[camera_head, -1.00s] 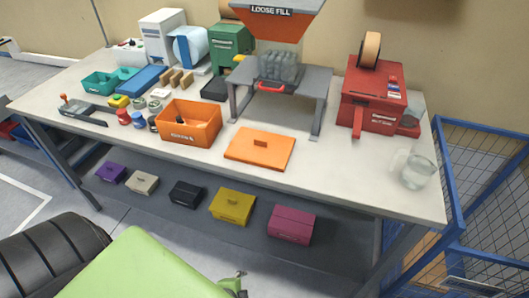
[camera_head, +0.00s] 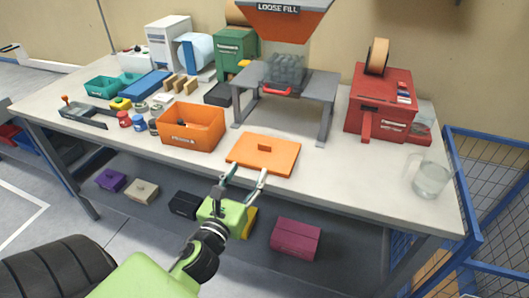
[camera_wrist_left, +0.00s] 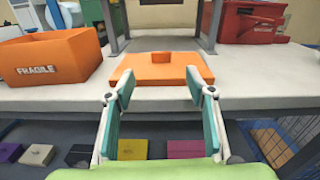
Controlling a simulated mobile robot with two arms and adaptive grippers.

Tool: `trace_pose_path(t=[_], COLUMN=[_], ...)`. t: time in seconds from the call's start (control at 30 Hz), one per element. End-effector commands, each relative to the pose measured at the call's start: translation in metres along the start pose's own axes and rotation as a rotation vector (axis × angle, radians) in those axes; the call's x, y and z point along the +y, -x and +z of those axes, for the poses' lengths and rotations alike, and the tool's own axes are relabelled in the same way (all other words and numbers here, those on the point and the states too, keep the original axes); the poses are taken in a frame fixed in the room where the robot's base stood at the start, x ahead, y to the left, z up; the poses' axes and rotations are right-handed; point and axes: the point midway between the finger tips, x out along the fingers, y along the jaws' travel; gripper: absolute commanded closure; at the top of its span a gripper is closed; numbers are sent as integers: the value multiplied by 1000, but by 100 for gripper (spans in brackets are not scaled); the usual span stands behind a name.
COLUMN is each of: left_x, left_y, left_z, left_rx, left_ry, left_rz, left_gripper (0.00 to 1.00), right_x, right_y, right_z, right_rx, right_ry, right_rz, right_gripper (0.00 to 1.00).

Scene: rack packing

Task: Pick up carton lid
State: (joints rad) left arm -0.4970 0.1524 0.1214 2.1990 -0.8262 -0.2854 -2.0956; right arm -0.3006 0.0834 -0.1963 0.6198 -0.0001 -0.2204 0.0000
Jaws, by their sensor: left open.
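The carton lid (camera_head: 264,155) is a flat orange panel with a small raised block handle in its middle. It lies flat near the table's front edge, to the right of the open orange carton (camera_head: 192,127). My left gripper (camera_head: 247,174) is open and empty, in front of the lid at the table's front edge. In the left wrist view the lid (camera_wrist_left: 160,72) lies ahead, between and beyond the two spread fingers (camera_wrist_left: 155,105). The carton marked FRAGILE (camera_wrist_left: 48,68) stands to its left there. My right gripper is in neither view.
A grey stand (camera_head: 300,84) under the loose-fill hopper (camera_head: 285,22) is behind the lid. A red machine (camera_head: 378,100) and a glass beaker (camera_head: 430,180) are to the right. Small coloured boxes, one magenta (camera_head: 296,240), sit on the lower shelf. Bare table lies right of the lid.

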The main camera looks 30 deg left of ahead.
Motion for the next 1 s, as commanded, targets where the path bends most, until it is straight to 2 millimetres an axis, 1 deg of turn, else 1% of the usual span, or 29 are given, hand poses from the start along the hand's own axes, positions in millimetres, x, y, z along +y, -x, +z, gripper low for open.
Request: trace_pose_path(t=[0.07, 0.17, 0.4, 0.5, 0.77, 1.0], left_x=[-1, -2, -2, -2, -2, -2], left_y=[-5, -19, -65, -78, -96, -129], left_z=[4, 6, 5, 4, 2, -2], left_rx=[-12, -16, -14, -12, -11, -12], left_ry=[-38, -50, -45, -44, -42, -42], left_rz=[-9, -11, -10, -10, -9, -9], left_gripper=[50, 50, 50, 50, 50, 50], right_x=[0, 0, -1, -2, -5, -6], right_y=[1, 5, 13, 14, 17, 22], right_z=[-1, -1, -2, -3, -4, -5], right_rx=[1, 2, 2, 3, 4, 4], right_ry=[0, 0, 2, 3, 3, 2], right_rz=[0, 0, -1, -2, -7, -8], right_gripper=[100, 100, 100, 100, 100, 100])
